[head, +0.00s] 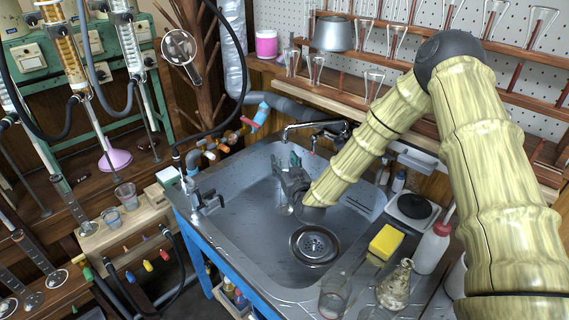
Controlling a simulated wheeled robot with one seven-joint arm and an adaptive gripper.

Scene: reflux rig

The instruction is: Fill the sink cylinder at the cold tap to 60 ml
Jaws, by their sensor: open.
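My gripper (285,186) is low over the basin of the steel sink (245,240), left of the drain, with its jaws open. I see nothing clearly held in it, and my wrist hides part of the area behind it. A metal tap (300,128) with a spout stands at the back rim of the sink, beyond my gripper; a small red part shows below it. I cannot tell which tap is the cold one. I cannot make out a measuring cylinder in the sink for certain. Tall clear cylinders (72,203) stand at the left, away from the sink.
The drain (314,245) lies right of my gripper. A yellow sponge (385,242), a white bottle (432,248) and a glass vessel (334,298) stand along the right and front edge. A second tap (207,200) is on the left rim. Glassware racks line the back wall.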

